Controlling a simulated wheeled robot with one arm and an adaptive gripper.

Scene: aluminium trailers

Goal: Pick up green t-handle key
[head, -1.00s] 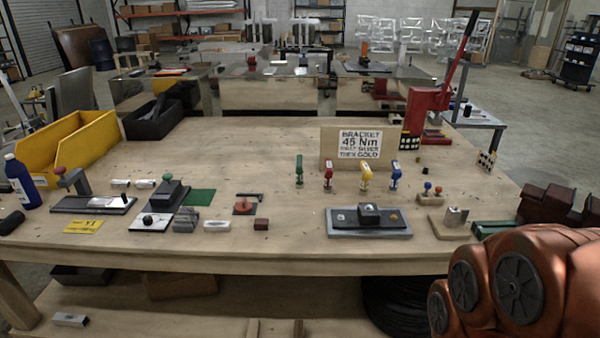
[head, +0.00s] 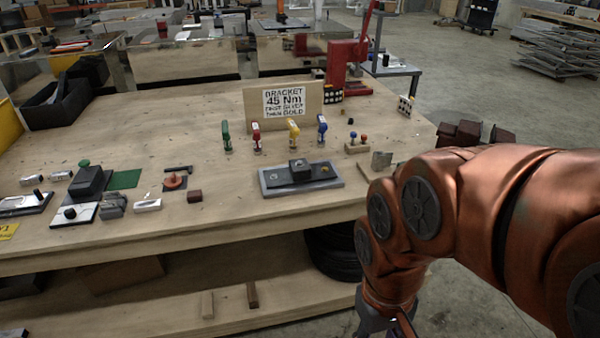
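The green t-handle key (head: 226,137) stands upright on the wooden workbench, at the left end of a row of coloured keys in front of the bracket sign. A red key (head: 256,137), a yellow key (head: 293,132) and a blue key (head: 321,129) stand to its right. My copper-coloured arm fills the right side of the head view. Only the top of my gripper (head: 385,327) shows at the bottom edge, low in front of the bench and well away from the green key. Its fingertips are cut off by the frame.
A grey plate with a dark block (head: 300,176) lies in front of the keys. The sign board (head: 283,103) stands behind them. A red press (head: 342,72) is at the back right. The bench front edge lies between my gripper and the keys.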

